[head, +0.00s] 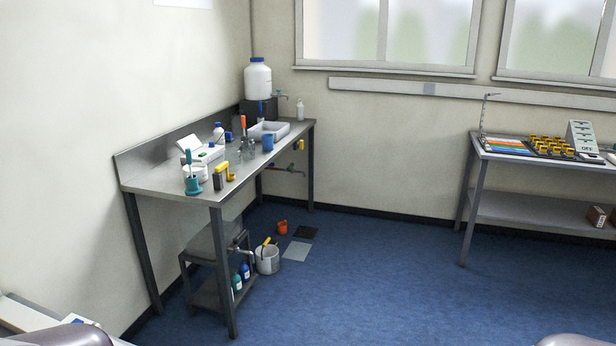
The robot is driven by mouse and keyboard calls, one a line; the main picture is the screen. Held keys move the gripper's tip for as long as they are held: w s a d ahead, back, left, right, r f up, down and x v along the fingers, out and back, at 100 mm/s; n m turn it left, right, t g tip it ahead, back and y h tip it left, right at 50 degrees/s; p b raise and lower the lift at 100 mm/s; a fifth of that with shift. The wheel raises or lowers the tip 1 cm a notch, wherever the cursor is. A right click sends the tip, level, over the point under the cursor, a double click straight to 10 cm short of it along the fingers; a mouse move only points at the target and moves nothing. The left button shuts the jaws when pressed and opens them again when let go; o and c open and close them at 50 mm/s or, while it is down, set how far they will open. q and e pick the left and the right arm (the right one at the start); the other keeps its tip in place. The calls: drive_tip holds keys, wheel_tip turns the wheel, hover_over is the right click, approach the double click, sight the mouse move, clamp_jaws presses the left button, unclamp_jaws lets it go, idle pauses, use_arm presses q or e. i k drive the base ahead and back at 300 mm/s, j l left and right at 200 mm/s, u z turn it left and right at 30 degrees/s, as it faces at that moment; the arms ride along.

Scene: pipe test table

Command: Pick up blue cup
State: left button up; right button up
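A blue cup (267,142) stands upright on the metal table (160,182) along the left wall, near the front edge towards its far end. It is in front of a white tray (281,127) and to the right of some small clear glassware (247,155). Neither gripper shows in the head view. Only rounded grey parts of my own arms show at the bottom left and bottom right corners. The cup is far from them, across the floor.
A white container with a tap (257,80) stands behind the tray. A teal holder (193,184) and a yellow-handled tool (228,171) are at the near end. A grey bucket (267,261) and orange cup (282,227) sit on the floor. Open blue floor (370,280) lies to the right.

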sight(268, 142)
drive_tip(key=i, duration=2.7)
drive_tip(key=i+l+u, duration=0.1)
drive_tip(key=i+u, duration=0.2)
drive_tip(key=i, duration=0.2)
drive_tip(key=i+l+u, duration=0.2)
drive_tip(key=i+u, duration=0.15)
drive_tip(key=i+l+u, duration=0.3)
drive_tip(key=i, duration=0.25)
